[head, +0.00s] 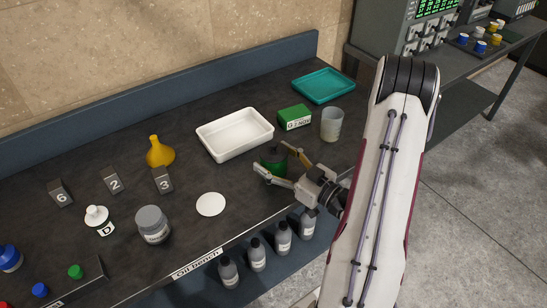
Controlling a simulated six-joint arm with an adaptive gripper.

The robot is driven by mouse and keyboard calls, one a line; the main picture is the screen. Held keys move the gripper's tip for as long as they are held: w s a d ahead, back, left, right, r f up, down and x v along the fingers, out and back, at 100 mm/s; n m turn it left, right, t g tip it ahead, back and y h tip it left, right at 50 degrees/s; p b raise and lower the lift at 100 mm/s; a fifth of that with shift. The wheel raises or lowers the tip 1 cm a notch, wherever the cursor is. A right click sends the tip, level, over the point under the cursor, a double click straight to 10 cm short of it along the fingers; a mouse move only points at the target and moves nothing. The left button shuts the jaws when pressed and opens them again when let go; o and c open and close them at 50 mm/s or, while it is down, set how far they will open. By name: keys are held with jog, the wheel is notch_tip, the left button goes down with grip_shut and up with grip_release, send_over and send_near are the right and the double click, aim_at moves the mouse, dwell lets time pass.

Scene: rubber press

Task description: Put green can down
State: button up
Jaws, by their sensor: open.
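The green can (271,158) is dark green and appears to stand upright on the dark bench (250,205), just in front of the white tray. My gripper (276,161) is open, with one finger on each side of the can. Its lower finger crosses in front of the can and hides the lower part. I cannot tell whether either finger touches the can.
A white tray (220,150), green box (294,118), translucent beaker (331,124) and teal tray (323,86) stand nearby. Grey bottles (256,255) line a lower shelf.

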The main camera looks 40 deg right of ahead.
jog(key=shift+v, duration=3.65)
jog(key=shift+d, duration=0.1)
jog(key=shift+o, duration=0.6)
jog(key=shift+r, duration=0.1)
